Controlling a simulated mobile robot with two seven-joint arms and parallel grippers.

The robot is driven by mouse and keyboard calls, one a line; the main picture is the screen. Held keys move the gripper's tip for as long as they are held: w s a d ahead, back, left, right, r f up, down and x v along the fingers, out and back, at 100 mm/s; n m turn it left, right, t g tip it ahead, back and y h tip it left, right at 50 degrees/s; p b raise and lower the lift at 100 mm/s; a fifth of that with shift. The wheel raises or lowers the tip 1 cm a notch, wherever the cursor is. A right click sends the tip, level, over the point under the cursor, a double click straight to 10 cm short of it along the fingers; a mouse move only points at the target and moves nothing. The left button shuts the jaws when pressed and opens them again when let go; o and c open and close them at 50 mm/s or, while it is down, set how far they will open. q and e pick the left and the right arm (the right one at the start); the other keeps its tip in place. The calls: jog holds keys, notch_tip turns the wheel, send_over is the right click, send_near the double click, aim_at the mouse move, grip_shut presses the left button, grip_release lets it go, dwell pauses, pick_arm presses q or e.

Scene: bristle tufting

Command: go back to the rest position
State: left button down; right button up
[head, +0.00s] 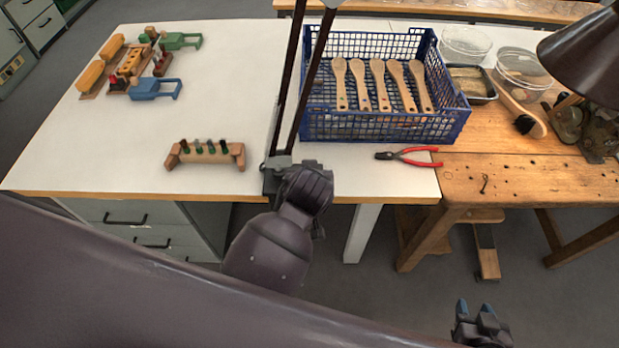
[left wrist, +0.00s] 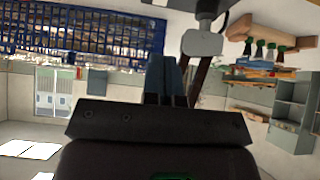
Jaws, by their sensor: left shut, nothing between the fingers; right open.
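My right gripper (head: 475,310) shows at the bottom right of the head view, low in front of the workbench. Its two blue-tipped fingers stand apart with nothing between them. My left arm reaches up to the front edge of the white table, near the middle of the head view; its fingertips are not clear there. In the left wrist view my left gripper (left wrist: 168,62) has its blue fingers together and empty. It is close to the grey clamp (left wrist: 202,43) in that picture; I cannot tell whether they touch.
Dark rods rise from the clamp (head: 277,168). A wooden rack (head: 207,157) with dark pegs stands to its left. A lamp shade (head: 590,50) hangs over the wooden workbench (head: 530,185).

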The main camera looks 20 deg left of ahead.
dwell(0.6)
pick_arm(q)
jog(key=s+a+f+m+t+h+b, duration=0.1)
jog(key=s+a+f+m, duration=0.1)
jog(key=s+a+f, duration=0.3)
jog(key=s+a+f+m+t+h+b, duration=0.1)
jog(key=s+a+f, duration=0.4)
jog(key=s+a, duration=0.5)
jog(key=shift+s+f+m+t+b, duration=0.2)
jog(key=shift+f+m+t+b, duration=0.15)
jog(key=shift+m+t, duration=0.35)
jog(key=shift+a, duration=0.1)
